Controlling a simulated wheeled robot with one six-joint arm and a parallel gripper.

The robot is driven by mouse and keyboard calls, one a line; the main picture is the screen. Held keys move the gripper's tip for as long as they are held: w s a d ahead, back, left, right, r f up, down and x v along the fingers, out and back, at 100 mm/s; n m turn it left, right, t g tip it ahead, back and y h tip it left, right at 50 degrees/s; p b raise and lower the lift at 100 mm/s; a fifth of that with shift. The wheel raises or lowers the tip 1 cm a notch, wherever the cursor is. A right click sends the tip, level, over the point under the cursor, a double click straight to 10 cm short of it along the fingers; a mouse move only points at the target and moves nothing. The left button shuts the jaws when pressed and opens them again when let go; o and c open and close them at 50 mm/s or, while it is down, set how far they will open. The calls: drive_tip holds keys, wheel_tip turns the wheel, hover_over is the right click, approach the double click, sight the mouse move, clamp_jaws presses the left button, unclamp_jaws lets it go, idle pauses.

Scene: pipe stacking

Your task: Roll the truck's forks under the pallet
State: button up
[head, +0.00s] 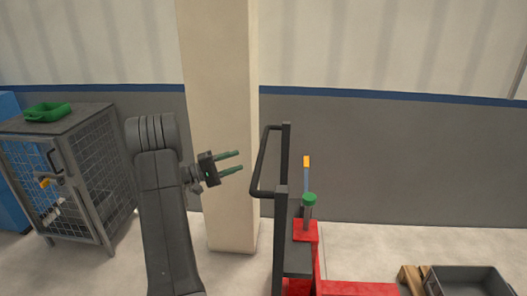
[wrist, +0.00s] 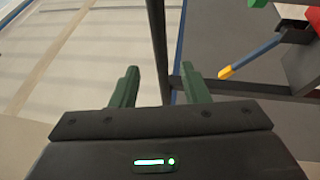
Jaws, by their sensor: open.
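The red truck (head: 306,243) stands right of centre in the head view, with a dark upright frame and a dark loop handle (head: 262,160) on its left side. A low red part (head: 358,288) extends right from its base, cut by the lower edge. The wooden pallet (head: 411,279) shows only partly at the lower right, at the end of that red part. My gripper (head: 241,162) is open and empty, its green fingers pointing right, just short of the handle. In the wrist view, a dark bar (wrist: 157,45) runs upright in line with the gap between the fingers.
A grey crate (head: 470,281) sits at the pallet. A pale pillar (head: 222,80) stands behind my arm. A mesh cage (head: 95,165) with a green tray (head: 47,112) on top is at the left. A lever with a yellow end (head: 306,161) and a green-capped post rise from the truck.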

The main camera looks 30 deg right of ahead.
sight(262, 153)
drive_tip(key=p+x, duration=0.1)
drive_tip(key=x, duration=0.9)
drive_tip(key=shift+d, duration=0.15)
clamp_jaws()
